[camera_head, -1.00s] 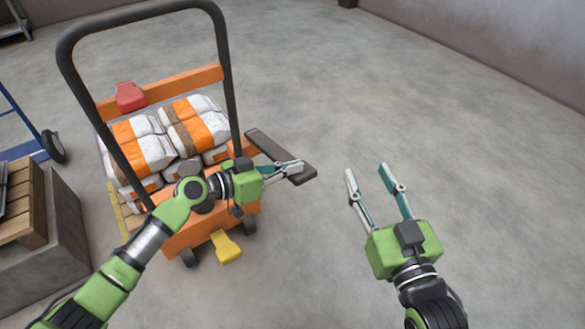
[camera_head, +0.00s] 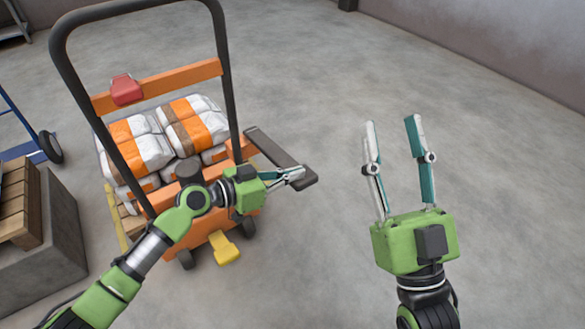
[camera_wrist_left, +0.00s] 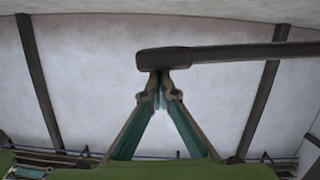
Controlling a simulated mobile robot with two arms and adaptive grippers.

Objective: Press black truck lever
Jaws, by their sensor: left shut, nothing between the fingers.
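The black lever (camera_head: 279,153) sticks out to the right from the orange truck (camera_head: 212,237). My left gripper (camera_head: 300,173) is shut and empty, with its fingertips at the lever's free end. In the left wrist view, the shut fingertips (camera_wrist_left: 160,88) sit right at the end of the dark lever (camera_wrist_left: 215,54); I cannot tell for sure whether they touch it. My right gripper (camera_head: 391,125) is open and empty, over bare floor to the right of the truck.
The truck has a tall dark handle frame (camera_head: 225,80), a red part (camera_head: 126,90) and a yellow pedal (camera_head: 225,248). Orange and white bags (camera_head: 196,124) are stacked behind the handle. A grey block with a wooden pallet (camera_head: 18,205) stands at left. The floor at right is clear.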

